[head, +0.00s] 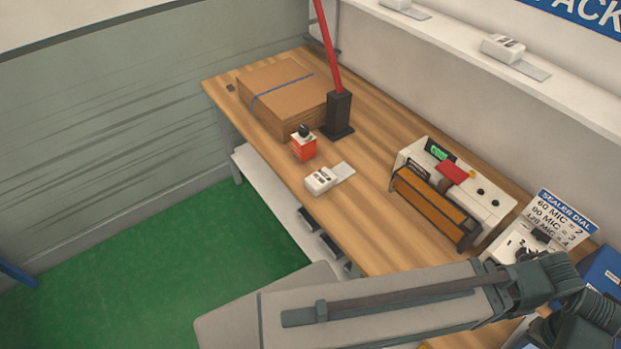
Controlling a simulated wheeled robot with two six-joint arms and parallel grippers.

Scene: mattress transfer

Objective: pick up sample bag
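I cannot make out a sample bag for certain in the head view. One of my arms crosses the lower right, and its dark jointed part with ribbed cables reaches the right edge. I see no gripper fingers on it, so neither gripper can be seen open or shut. The orange-fronted sealer (418,202) stands on the wooden table (375,230), with a red patch on its top and a green display. My arm hides the near right part of the table.
A cardboard box (278,92), a black stand (338,115) with a red pole, a small red box (303,147) and a white device (321,180) stand on the table. A dial sign (562,217) and blue bin (601,272) are at right. Green floor (190,250) lies open at left.

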